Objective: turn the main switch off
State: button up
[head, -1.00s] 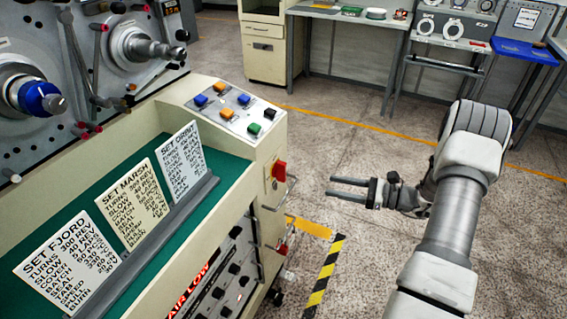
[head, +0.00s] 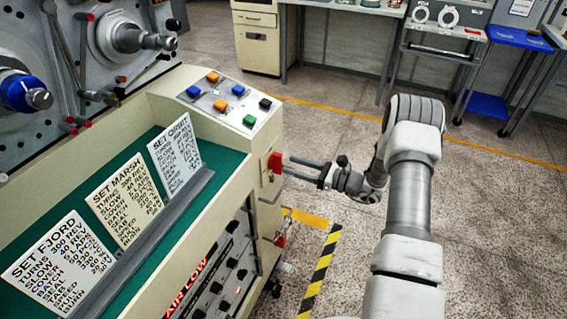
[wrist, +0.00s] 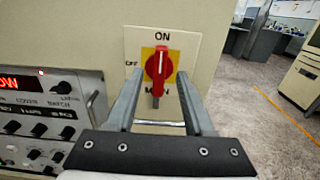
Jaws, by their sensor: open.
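The main switch (wrist: 158,65) is a red rotary handle on a yellow and white plate, straight ahead in the wrist view. Its handle stands upright, in line with the ON label above; OFF is at the left and MAIN below, partly hidden. In the head view the red switch (head: 274,162) is on the end face of the cream machine. My gripper (head: 287,168) is open and level with it, its fingertips close to it. In the wrist view the gripper's fingers (wrist: 160,78) lie left and right of the handle. I cannot tell whether they touch it.
A bar handle (head: 270,190) sticks out below the switch, and another red part (head: 280,240) sits lower down. Coloured buttons (head: 230,98) are on the machine's top. The control panel (wrist: 45,115) is left of the plate. The floor to the right is open.

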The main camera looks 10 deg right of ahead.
aim_at(282, 162)
jog(key=shift+x, duration=1.95)
grip_shut()
